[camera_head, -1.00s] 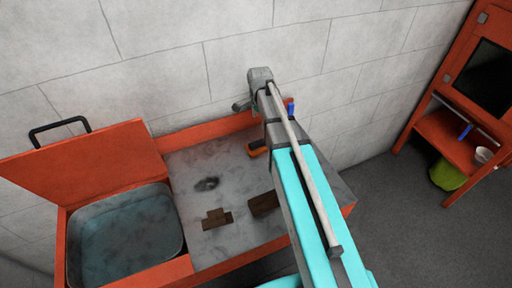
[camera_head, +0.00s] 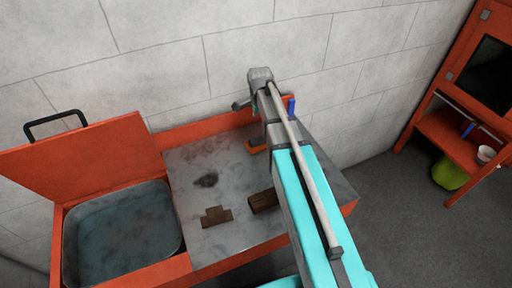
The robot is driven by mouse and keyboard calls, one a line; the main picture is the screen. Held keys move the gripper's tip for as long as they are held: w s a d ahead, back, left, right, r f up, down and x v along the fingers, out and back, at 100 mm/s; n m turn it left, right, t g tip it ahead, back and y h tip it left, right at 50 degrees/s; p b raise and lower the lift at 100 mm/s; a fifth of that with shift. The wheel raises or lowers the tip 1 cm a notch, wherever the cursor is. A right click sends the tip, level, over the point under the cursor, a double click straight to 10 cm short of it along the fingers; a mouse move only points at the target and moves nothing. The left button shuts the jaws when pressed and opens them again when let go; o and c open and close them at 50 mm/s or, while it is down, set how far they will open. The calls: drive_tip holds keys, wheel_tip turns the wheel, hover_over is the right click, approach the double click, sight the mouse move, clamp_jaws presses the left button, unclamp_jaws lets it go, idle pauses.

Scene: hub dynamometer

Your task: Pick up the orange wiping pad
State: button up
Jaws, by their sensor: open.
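A small orange piece with a dark upper part (camera_head: 256,147) lies near the back of the grey bench top, in line with the orange wiping pad. My arm hides its right side. My arm reaches up across the middle of the view, with its grey joint in front of the wall. My gripper cannot be made out; the arm links appear to cover it, so its distance to the pad cannot be told.
The grey bench top (camera_head: 222,236) holds a brown T-shaped block (camera_head: 216,216), a brown block (camera_head: 263,201) and a dark smudge. At left is a water-filled basin (camera_head: 177,228) with a raised orange lid (camera_head: 85,165). An orange cabinet (camera_head: 452,146) stands at right.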

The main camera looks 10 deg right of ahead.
sight(260, 139)
drive_tip(key=shift+f+b, duration=2.75)
drive_tip(key=shift+f, duration=0.3)
drive_tip(key=shift+f, duration=0.15)
drive_tip(key=f+b, duration=0.5)
drive_tip(key=shift+s, duration=0.25)
drive_tip(key=shift+r, duration=0.1)
clamp_jaws()
